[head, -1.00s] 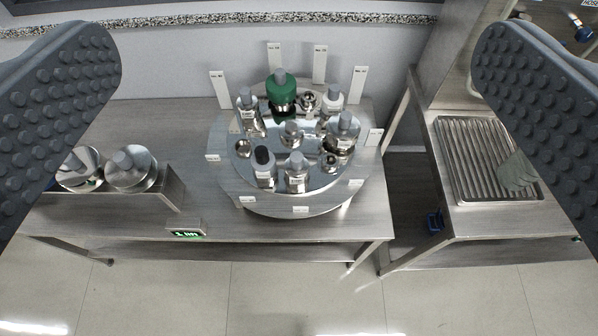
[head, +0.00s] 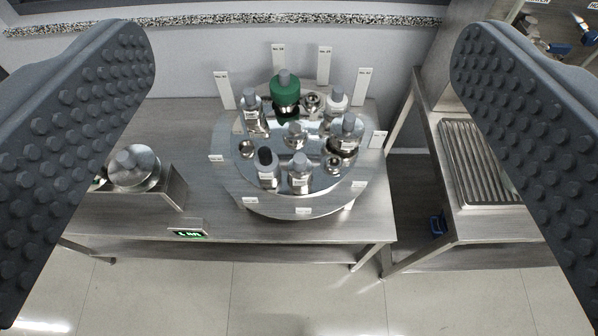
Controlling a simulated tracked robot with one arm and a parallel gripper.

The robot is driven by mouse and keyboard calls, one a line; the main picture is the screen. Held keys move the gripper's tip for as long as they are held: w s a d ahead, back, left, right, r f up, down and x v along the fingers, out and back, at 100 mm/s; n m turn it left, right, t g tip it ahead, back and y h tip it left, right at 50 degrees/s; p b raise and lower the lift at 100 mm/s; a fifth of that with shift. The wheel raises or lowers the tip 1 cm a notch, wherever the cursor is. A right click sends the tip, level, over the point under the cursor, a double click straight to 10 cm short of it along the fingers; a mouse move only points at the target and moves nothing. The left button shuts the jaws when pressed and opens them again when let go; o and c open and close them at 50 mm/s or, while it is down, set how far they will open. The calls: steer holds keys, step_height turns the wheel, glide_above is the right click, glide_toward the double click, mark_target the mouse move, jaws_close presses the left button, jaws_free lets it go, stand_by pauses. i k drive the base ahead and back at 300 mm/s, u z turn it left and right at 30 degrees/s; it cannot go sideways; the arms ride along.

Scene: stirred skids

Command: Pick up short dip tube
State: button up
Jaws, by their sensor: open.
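My gripper (head: 304,50) is open and empty, with one dark studded finger at the left and one at the right of the head view. Between the fingers, farther off, a round metal turntable (head: 232,185) stands on a steel bench. It carries several metal fittings with grey or dark knobs, such as a dark-topped one (head: 266,168) and a grey-topped one (head: 300,177) at the front. A green-collared one (head: 285,92) stands at the back. I cannot tell which, if any, is the short dip tube. My gripper touches none of them.
White label tags (head: 224,91) stand around the turntable. A metal stand with a round knobbed piece (head: 133,168) is at the left, partly behind my finger. A small green-lit display (head: 188,232) sits on the bench's front edge. A ribbed tray (head: 468,150) lies on the right bench.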

mark_target(300, 169)
steer(key=u, duration=2.55)
steer(key=k, duration=0.95)
steer(key=z, duration=1.95)
steer(key=i, duration=1)
